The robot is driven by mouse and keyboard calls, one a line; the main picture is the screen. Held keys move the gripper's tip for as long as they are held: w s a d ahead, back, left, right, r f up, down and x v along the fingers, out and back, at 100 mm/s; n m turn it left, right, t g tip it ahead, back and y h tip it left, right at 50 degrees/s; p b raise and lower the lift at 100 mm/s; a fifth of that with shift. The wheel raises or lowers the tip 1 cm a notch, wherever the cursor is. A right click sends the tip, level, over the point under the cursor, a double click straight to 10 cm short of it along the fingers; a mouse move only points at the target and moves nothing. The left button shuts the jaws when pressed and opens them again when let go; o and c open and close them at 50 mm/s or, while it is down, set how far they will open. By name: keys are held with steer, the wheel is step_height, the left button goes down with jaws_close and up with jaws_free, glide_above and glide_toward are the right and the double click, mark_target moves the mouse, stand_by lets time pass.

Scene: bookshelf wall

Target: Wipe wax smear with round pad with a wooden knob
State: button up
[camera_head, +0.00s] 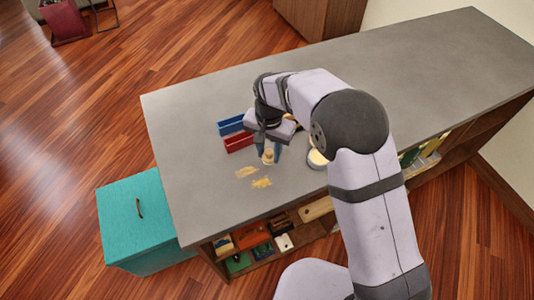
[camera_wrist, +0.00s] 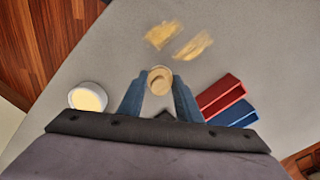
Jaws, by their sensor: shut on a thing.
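Two yellowish wax smears lie on the grey counter top (camera_head: 420,60). In the head view one smear (camera_head: 247,172) is just left of my gripper and the other (camera_head: 262,183) is nearer the front edge. The wrist view shows them as two streaks (camera_wrist: 162,34) (camera_wrist: 194,46) ahead of the fingers. My gripper (camera_head: 268,154) is shut on the light wooden knob (camera_wrist: 159,80) of the round pad, which sits between the blue-grey fingertips. The pad under the knob is mostly hidden, and I cannot tell whether it touches the counter.
A red bin (camera_head: 239,142) and a blue bin (camera_head: 231,125) stand left of my gripper in the head view. A white round dish with yellow contents (camera_wrist: 88,97) stands on the other side. A teal chest (camera_head: 130,225) is beside the counter.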

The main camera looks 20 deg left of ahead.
steer(key=shift+r+p, duration=1.6)
steer(key=shift+r, duration=0.85)
